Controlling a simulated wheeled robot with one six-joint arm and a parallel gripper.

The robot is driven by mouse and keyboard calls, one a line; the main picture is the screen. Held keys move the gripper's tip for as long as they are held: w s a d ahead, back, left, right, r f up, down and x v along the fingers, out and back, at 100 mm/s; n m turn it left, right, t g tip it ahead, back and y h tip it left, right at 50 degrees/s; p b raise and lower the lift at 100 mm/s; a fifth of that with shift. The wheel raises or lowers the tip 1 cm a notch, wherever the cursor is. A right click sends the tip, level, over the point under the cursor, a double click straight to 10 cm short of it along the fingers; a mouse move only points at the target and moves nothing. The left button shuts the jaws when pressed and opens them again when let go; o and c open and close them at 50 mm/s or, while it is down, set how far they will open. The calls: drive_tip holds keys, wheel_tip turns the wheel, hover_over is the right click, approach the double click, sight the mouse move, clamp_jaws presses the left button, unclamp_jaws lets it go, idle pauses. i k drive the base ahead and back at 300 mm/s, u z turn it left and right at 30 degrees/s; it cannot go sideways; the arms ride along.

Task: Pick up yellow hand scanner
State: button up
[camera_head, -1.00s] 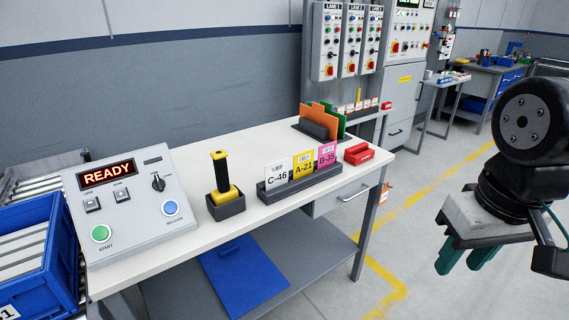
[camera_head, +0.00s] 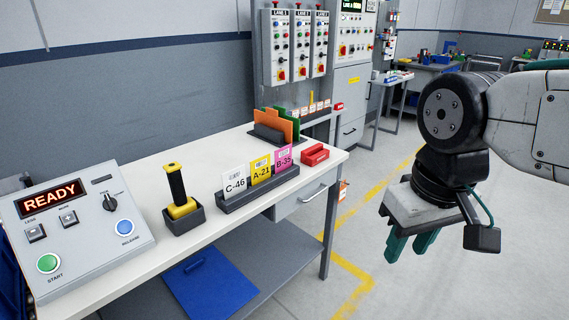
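The yellow hand scanner (camera_head: 182,208) stands upright in a small dark grey holder (camera_head: 185,224) on the white bench. Its black handle points up and has a yellow top; its lower part is hidden inside the holder. My gripper (camera_head: 411,248) hangs to the right of the bench over the floor, well apart from the scanner. Its two green fingers point down with a gap between them, and nothing shows between them.
A READY control panel (camera_head: 80,231) stands left of the holder. A card rack (camera_head: 258,195) with three cards is close on its right. A red block (camera_head: 315,154) and a file holder (camera_head: 267,134) sit farther back. Bare bench top (camera_head: 130,271) lies in front.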

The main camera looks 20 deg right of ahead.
sight(183, 205)
drive_tip(key=z, duration=2.05)
drive_tip(key=i, duration=0.4)
drive_tip(key=u, duration=3.05)
